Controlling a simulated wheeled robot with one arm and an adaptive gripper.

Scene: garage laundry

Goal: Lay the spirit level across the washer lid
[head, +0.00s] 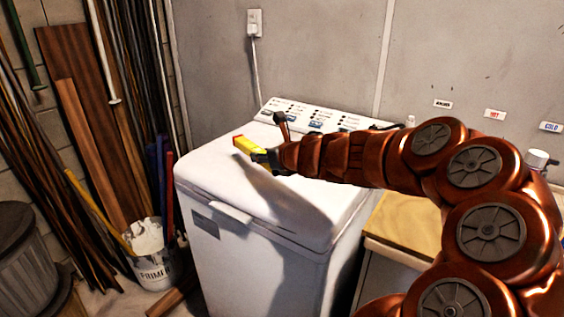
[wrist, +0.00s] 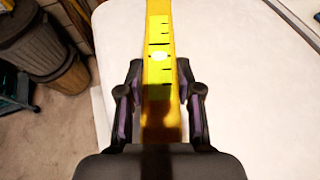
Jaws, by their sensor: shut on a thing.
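The spirit level is a yellow bar with black marks and a bright bubble vial, seen in the wrist view (wrist: 159,60). In the head view its yellow end with an orange-red tip (head: 245,146) shows past my gripper (head: 265,158). My gripper, also in the wrist view (wrist: 160,95), is shut on the level, with a finger on each side. The white washer lid (head: 225,172) is below them, and it fills much of the wrist view (wrist: 245,90). I cannot tell whether the level touches the lid. My arm hides part of the lid and panel.
The washer's control panel (head: 310,116) runs along the back of the lid. A wooden-topped cabinet (head: 405,222) stands to the right. A primer bucket (head: 150,260), leaning boards (head: 85,120) and dark bins (head: 22,255) are at the left.

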